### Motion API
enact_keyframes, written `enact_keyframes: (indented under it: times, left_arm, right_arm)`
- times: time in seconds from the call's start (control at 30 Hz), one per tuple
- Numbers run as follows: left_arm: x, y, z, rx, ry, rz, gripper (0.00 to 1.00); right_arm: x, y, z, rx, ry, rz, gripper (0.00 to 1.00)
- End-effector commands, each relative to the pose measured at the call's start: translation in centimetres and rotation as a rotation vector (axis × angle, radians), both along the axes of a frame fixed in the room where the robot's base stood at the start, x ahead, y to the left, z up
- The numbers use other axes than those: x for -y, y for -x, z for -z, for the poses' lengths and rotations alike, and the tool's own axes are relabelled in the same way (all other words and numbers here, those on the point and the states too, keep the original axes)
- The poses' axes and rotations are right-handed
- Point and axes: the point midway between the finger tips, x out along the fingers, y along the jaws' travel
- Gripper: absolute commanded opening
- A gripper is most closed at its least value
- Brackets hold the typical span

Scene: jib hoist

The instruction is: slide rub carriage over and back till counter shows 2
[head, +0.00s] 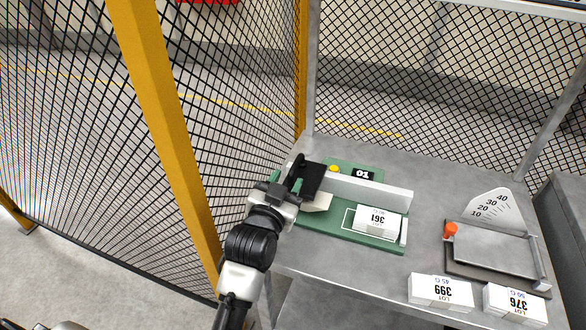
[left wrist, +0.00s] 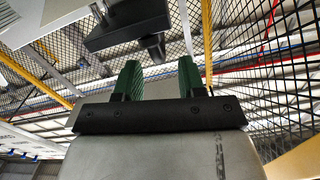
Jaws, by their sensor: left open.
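The rub tester has a green base (head: 345,230) on the grey bench. Its dark carriage (head: 313,178) is at the left end of the light rail (head: 370,191). The small black counter (head: 363,174) behind the rail appears to read 01. My left gripper (head: 292,180) is at the carriage's left side. In the left wrist view its two green fingers (left wrist: 160,80) are apart with nothing between them. A dark block with a round knob (left wrist: 152,46), apparently the carriage, is beyond the fingertips. Contact cannot be told. My right gripper is out of view.
Blocks marked 399 (head: 440,292) and 376 (head: 514,303) sit at the bench front. A scale device (head: 495,248) with an orange knob stands right. Mesh fencing with a yellow post (head: 170,130) stands left.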

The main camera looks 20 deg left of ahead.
Motion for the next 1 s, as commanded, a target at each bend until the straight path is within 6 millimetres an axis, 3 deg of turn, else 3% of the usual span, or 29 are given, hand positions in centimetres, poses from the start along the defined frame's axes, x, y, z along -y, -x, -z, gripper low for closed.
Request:
enact_keyframes:
  times: [0.1,0.3,0.63,0.67,0.9,1.0]
  left_arm:
    - [0.1,-2.1,-0.1,0.001,0.000,-0.001,0.40]
    - [0.1,-4.2,0.0,-0.001,0.001,0.000,0.40]
    - [0.1,-4.5,0.0,-0.001,0.001,0.000,0.40]
    - [0.1,-4.5,0.0,-0.002,0.001,0.000,0.39]
    - [0.1,-4.5,0.0,-0.001,0.001,-0.001,0.02]
    - [0.1,-4.5,0.0,-0.001,0.000,-0.001,0.00]
  right_arm:
    - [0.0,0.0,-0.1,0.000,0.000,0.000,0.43]
    - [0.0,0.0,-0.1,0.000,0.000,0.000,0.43]
    - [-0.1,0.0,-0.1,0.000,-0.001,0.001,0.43]
    - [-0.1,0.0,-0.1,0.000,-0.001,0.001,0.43]
    - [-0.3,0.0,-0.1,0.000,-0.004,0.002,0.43]
    - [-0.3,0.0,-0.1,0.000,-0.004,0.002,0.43]
